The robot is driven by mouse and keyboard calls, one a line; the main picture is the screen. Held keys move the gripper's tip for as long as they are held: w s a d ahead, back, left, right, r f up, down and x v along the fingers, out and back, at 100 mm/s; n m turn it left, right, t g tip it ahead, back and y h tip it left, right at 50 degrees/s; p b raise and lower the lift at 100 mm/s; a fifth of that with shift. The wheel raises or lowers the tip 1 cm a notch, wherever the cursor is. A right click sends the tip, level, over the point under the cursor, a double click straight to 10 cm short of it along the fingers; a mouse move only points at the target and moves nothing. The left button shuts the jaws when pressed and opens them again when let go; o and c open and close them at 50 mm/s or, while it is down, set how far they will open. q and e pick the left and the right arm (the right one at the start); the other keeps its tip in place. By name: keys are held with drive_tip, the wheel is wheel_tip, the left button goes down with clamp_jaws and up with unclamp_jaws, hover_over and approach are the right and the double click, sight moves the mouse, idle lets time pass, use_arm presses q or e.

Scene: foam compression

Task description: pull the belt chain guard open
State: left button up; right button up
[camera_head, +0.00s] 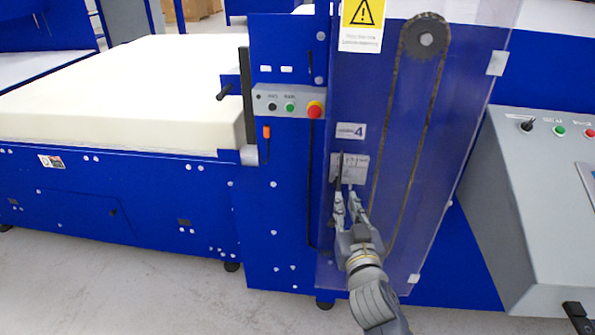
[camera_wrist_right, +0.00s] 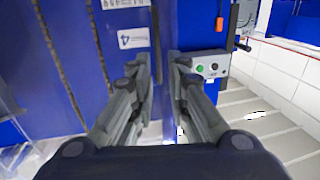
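The belt chain guard (camera_head: 455,120) is a clear, slightly bluish panel in front of a dark chain (camera_head: 409,165) and a round sprocket (camera_head: 427,39). It carries a yellow warning label (camera_head: 363,14) at the top. My left gripper is not in view.
A control box (camera_head: 288,104) with a red button sits left of the guard. A blue machine bed with a cream foam block (camera_head: 120,90) stretches to the left. A grey console (camera_head: 545,190) stands close on the right. Grey floor (camera_head: 140,285) is free in front.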

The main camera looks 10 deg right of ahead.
sight(340, 178)
drive_tip(key=w, duration=0.3)
drive_tip(key=w+p, duration=0.1)
drive_tip(key=w, duration=0.2)
drive_tip(key=w+d+p, duration=0.1)
drive_tip(key=w, duration=0.2)
drive_tip(key=shift+w+r, duration=0.15)
drive_tip(key=shift+r, duration=0.2)
drive_tip(key=shift+w+d+f, duration=0.1)
drive_tip(key=shift+w+d, duration=0.05)
drive_tip(key=shift+w, duration=0.6)
clamp_jaws()
